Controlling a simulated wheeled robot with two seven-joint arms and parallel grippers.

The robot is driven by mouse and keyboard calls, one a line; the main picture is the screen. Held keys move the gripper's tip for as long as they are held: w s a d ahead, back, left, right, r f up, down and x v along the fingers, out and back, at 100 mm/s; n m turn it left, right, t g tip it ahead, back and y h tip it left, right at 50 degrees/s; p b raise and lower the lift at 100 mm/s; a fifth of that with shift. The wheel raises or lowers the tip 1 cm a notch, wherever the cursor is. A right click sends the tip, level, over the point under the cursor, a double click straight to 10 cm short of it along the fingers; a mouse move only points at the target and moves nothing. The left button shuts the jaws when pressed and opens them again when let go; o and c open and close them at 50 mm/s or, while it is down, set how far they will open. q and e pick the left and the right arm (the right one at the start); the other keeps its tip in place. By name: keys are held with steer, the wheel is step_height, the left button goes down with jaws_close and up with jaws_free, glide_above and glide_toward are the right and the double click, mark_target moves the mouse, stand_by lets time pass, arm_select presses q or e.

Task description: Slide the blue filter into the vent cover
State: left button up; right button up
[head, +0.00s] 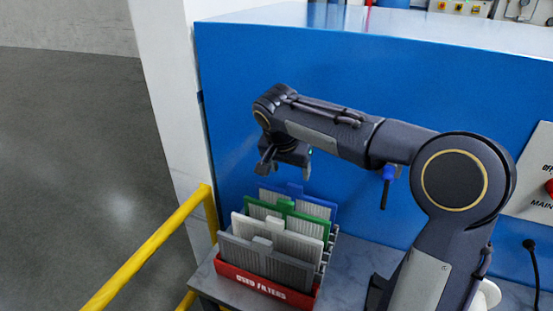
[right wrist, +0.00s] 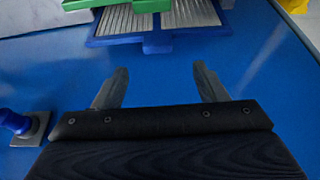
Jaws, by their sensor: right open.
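The blue filter (head: 322,208) stands at the back of a red bin, behind the green filter. In the right wrist view the blue filter (right wrist: 155,42) is at the top centre, with its tab toward my fingers. My right gripper (head: 286,165) hangs above the back of the bin, open. In the right wrist view its two fingers (right wrist: 162,86) are spread with nothing between them, apart from the filter. I cannot make out the vent cover in either view. My left gripper is not in view.
The red bin (head: 265,287), labelled "USED FILTERS", also holds green (head: 270,208), white (head: 250,228) and grey (head: 245,252) filters. It stands on a grey table against a blue cabinet (head: 240,80). A yellow rail (head: 150,247) runs at left. A blue-topped handle (head: 389,172) is on the cabinet.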

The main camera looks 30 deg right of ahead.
mark_target(295, 185)
steer(key=shift+p+x, duration=0.45)
steer(key=shift+x, duration=3.05)
steer(key=shift+s, duration=0.15)
steer(key=c, duration=1.1)
steer(key=shift+r+p, duration=1.25)
steer(key=shift+r, duration=0.85)
steer(key=shift+r+p, duration=0.8)
steer(key=shift+r, duration=0.75)
steer(key=shift+r+p, duration=1.35)
steer(key=shift+r, duration=0.55)
